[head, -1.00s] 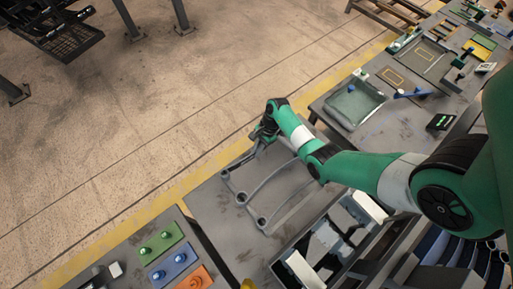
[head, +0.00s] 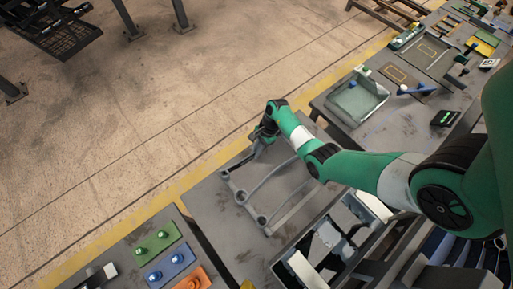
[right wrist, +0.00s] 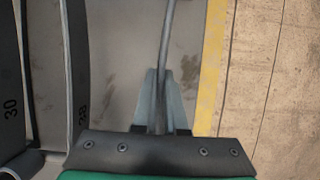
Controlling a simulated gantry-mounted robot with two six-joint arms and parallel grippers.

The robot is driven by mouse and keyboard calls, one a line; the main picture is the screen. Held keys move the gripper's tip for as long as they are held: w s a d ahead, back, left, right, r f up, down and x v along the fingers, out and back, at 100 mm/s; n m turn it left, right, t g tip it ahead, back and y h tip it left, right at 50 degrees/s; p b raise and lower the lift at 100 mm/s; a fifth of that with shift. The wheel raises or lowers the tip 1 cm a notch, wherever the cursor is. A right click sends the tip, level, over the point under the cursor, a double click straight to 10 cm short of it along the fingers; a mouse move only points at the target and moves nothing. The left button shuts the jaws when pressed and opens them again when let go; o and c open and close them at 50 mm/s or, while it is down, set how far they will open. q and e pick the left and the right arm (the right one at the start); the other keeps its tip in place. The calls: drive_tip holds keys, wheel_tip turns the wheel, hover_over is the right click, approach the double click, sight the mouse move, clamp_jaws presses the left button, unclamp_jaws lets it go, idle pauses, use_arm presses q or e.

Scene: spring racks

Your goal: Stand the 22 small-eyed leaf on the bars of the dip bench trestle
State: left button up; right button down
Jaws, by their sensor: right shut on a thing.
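My right gripper (head: 257,153) is low over the far edge of the grey bench. In the right wrist view its fingers (right wrist: 161,115) are shut on a narrow grey leaf (right wrist: 167,35), seen almost edge-on and running away from me. No number on it is readable. The grey trestle (head: 251,209) is beside and below the gripper, with curved leaves (head: 276,178) across it and round eyes at their near ends. I cannot tell whether the held leaf touches the bars. The left gripper is not seen.
In the right wrist view, dark upright pieces marked 30 (right wrist: 10,107) and apparently 28 (right wrist: 78,90) stand to the left. A rack of bins (head: 335,240) is right of the trestle. Coloured blocks (head: 170,262) lie at lower left. Bare bench top (head: 215,215) shows beside the trestle.

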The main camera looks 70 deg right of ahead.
drive_tip(key=shift+w+f+b, duration=0.1)
drive_tip(key=shift+f+b, duration=0.3)
drive_tip(key=c, duration=1)
unclamp_jaws()
drive_tip(key=o, duration=0.3)
drive_tip(key=shift+f, duration=0.1)
drive_tip(key=o, duration=0.3)
wheel_tip(320, 180, up, 7)
drive_tip(key=p, duration=0.7)
